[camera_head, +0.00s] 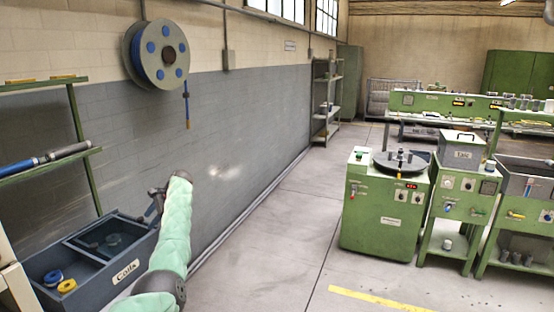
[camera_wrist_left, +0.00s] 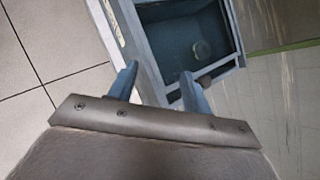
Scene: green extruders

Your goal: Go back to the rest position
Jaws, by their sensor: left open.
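My left gripper (camera_head: 157,198) is at the end of my green-sleeved left arm, in front of the grey wall and near the right end of the blue coil bin. In the left wrist view its two fingers (camera_wrist_left: 158,82) are apart with nothing between them. The bin's edge and one dark compartment (camera_wrist_left: 190,12) lie beyond the fingertips. My right gripper is in neither view.
The blue bin labelled "Coils" (camera_head: 124,272) holds a blue coil (camera_head: 53,277) and a yellow coil (camera_head: 67,286). A green shelf (camera_head: 45,165) rises behind it. A large reel (camera_head: 157,54) hangs on the wall. Green machines (camera_head: 385,205) stand right; the floor (camera_head: 270,240) between is clear.

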